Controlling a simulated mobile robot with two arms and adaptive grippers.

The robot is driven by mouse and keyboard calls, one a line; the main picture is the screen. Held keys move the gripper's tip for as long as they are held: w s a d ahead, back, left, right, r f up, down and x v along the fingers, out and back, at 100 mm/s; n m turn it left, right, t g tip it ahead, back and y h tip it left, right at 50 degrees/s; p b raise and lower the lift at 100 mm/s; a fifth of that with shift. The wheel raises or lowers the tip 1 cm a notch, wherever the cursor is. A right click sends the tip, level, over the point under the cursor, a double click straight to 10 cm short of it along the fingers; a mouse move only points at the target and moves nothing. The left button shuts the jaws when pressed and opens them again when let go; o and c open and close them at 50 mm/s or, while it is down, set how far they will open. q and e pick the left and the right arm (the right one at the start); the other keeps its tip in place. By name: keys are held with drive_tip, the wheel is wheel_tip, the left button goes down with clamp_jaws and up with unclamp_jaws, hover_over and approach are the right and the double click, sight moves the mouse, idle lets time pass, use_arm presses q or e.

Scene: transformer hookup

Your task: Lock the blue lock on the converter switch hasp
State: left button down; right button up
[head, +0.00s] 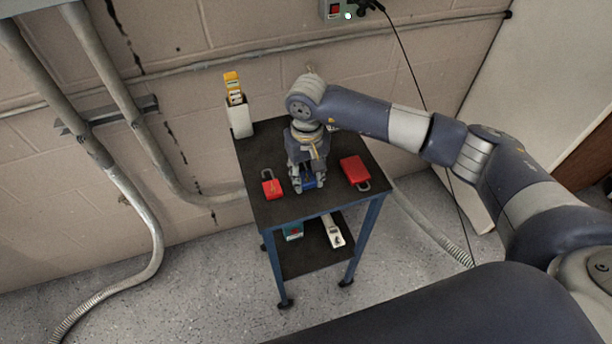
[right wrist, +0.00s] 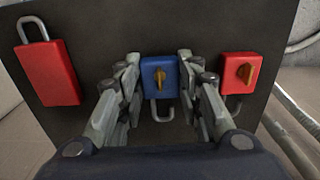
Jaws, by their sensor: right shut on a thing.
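The blue lock (right wrist: 153,71) lies on the dark top of the small blue-legged cart, with an orange key in it and its shackle toward me in the right wrist view. My right gripper (right wrist: 159,83) has a finger on each side of the lock body and is shut on it. In the head view the gripper (head: 307,184) points down at the cart top and hides most of the blue lock (head: 313,184). The lock appears to be at table level. The converter switch hasp cannot be identified in these views. My left gripper is not in view.
A red lock with a key (head: 272,187) and a larger red lock (head: 355,171) flank the gripper on the cart top (head: 266,150). A white holder with yellow tags (head: 239,115) stands at the back left corner. A grey-green box (head: 335,10) with a red switch is on the wall.

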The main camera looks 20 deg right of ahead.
drive_tip(key=c, duration=0.3)
drive_tip(key=shift+r+p, duration=1.25)
drive_tip(key=shift+r, duration=1.75)
